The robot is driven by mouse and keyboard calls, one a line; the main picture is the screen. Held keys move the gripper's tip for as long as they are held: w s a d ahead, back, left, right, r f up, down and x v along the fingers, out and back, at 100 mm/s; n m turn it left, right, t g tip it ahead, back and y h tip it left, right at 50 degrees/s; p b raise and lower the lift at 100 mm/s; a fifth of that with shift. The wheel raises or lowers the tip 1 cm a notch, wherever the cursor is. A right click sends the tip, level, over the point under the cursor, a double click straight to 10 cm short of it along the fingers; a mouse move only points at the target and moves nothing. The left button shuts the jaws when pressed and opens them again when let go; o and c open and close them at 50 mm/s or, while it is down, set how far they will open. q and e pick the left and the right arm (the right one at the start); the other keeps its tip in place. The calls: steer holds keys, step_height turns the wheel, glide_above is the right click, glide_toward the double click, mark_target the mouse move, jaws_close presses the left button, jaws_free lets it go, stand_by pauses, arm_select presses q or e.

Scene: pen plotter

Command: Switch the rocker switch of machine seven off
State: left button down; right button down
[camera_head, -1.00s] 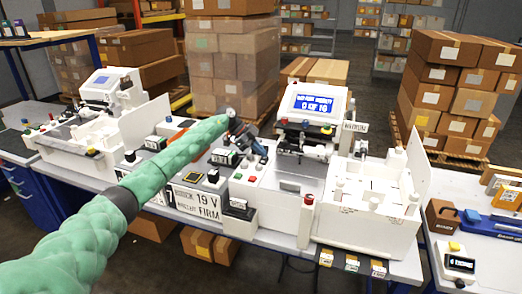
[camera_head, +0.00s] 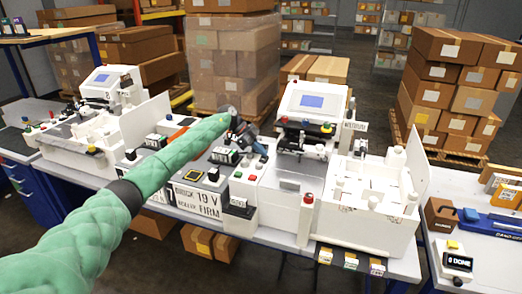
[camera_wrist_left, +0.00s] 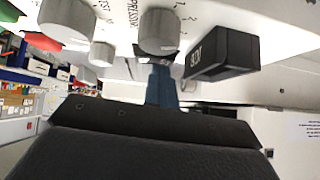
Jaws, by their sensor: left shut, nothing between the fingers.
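A white machine (camera_head: 290,185) with a tilted screen (camera_head: 311,101) stands at the middle of the bench. The screen shows a plain blue patch with no readable text. My left gripper (camera_head: 246,138) is at the left side of this machine. In the left wrist view, the closed fingers (camera_wrist_left: 163,88) of my left gripper point at a white panel with grey knobs (camera_wrist_left: 160,30) and a black block (camera_wrist_left: 225,53). A small dark part (camera_wrist_left: 168,52) shows at the fingertips; whether it is the rocker switch, and its position, I cannot tell. My right gripper is not in view.
A similar white machine (camera_head: 103,103) stands on the left bench. A white open bin (camera_head: 365,215) and a red-topped post (camera_head: 306,215) stand at the right of the middle machine. A counter box (camera_head: 457,260) reads "0 DONE". Boxes and a wrapped pallet stand behind.

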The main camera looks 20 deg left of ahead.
arm_select(q)
steer(key=shift+s+f+p, duration=0.3)
steer(key=shift+s+p, duration=0.1)
steer(key=shift+p, duration=0.1)
steer(key=shift+s+r, duration=0.1)
steer(key=shift+s, duration=0.35)
